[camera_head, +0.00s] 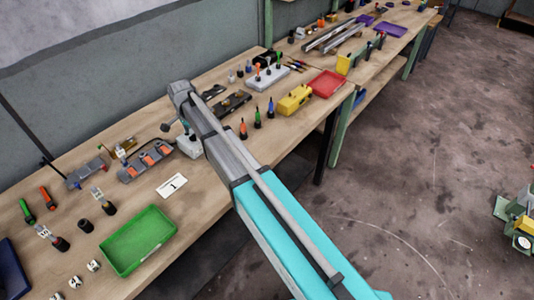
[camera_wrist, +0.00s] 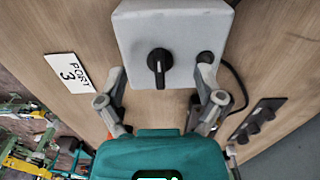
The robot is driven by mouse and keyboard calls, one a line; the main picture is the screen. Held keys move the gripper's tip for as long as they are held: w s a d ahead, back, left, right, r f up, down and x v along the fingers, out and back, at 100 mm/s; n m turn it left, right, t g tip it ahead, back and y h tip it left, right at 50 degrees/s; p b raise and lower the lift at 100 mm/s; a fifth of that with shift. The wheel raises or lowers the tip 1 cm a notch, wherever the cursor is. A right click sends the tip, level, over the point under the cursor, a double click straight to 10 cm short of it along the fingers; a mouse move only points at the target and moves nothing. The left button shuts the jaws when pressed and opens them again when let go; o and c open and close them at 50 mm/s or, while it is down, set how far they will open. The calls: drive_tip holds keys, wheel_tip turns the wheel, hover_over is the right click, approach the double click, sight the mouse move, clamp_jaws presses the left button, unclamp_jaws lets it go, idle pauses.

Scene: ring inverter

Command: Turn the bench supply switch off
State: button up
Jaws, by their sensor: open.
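In the wrist view, a pale grey box (camera_wrist: 178,20) carries a black rotary knob (camera_wrist: 158,62) with a white line on it. The line runs roughly up and down in the picture. My gripper (camera_wrist: 161,75) is open. Its two fingers are spread to the left and right of the knob at the box's near edge, with nothing held between them. The right fingertip is close to a dark round fitting (camera_wrist: 205,57) on the box. I cannot tell whether the fingers touch the box. In the head view, my arm covers most of the gripper area.

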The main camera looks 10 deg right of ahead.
sight(193, 135)
drive_tip(key=shift+r+p, duration=7.05)
drive_tip(key=shift+r, duration=0.05)
drive_tip(key=s+d+f+n+b, duration=0.4)
drive_tip(key=s+d, duration=0.4)
drive_tip(key=d, duration=0.4)
drive_tip(key=s+d+f+n+b, duration=0.4)
drive_tip(key=s+d+f+b, duration=0.3)
drive_tip(key=d, duration=0.5)
drive_tip(key=shift+s+d+f, duration=0.2)
drive_tip(key=shift+s, duration=1.1)
drive_tip(key=s+d+n, duration=0.2)
drive_tip(key=s+d, duration=0.2)
drive_tip(key=s, duration=0.1)
drive_tip(key=shift+s, duration=0.2)
